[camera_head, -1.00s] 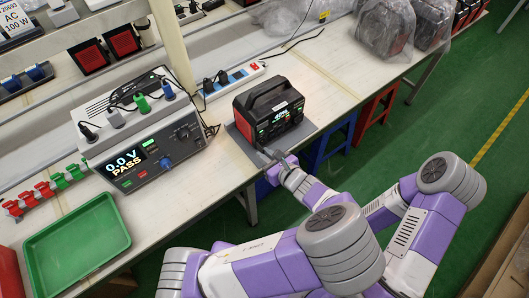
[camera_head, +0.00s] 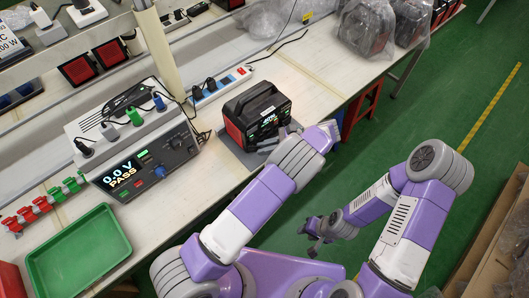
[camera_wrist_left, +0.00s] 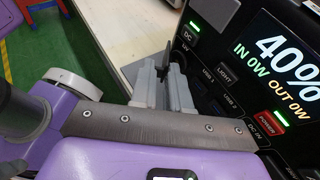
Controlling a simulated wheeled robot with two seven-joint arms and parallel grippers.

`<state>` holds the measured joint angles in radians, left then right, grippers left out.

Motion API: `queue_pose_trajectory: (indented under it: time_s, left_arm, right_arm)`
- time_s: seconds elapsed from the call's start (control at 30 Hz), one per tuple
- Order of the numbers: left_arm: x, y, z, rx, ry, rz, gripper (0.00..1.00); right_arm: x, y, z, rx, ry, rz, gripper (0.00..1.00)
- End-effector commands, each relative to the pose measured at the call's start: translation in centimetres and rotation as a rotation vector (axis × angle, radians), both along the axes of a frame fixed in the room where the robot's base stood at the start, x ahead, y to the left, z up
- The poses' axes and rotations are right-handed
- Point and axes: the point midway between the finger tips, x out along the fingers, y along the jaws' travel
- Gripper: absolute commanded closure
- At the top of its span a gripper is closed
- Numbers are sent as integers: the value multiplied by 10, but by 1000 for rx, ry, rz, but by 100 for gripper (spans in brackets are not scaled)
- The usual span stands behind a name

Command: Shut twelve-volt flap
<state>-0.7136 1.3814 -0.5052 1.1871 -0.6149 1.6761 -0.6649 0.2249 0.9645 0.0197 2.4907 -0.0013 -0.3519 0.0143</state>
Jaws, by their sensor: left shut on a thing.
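The black and red power station (camera_head: 257,115) stands on a grey mat on the bench, its lit front panel facing the bench edge. My left gripper (camera_head: 267,146) is at the lower edge of that front, partly covered by my own arm. In the left wrist view its two grey fingers (camera_wrist_left: 163,72) are shut on a thin dark piece (camera_wrist_left: 178,54), seemingly the twelve-volt flap, which stands out beside the DC 12V label. The socket behind it is hidden. My right gripper (camera_head: 316,232) hangs over the green floor, away from the bench, and looks open and empty.
The tester (camera_head: 137,150) reading 0.0 V PASS stands left of the power station. A green tray (camera_head: 78,252) lies at the bench's front left. A power strip (camera_head: 220,85) is behind. Bagged units (camera_head: 368,27) stand far right. The floor by my right gripper is clear.

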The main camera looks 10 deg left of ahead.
Motion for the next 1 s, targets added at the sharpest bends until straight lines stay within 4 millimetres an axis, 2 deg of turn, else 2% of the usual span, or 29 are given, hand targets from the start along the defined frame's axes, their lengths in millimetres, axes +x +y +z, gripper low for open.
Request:
queue_pose_trajectory:
  time_s: [0.03,0.4,1.0]
  left_arm:
    - [2,1,-6,-1,1,40,100]
    - [13,4,-4,4,3,229,100]
    - [16,5,-1,6,4,286,100]
  right_arm:
    - [0,0,-6,0,0,0,62]
    - [0,0,-22,0,0,0,62]
    - [0,0,-26,0,0,0,62]
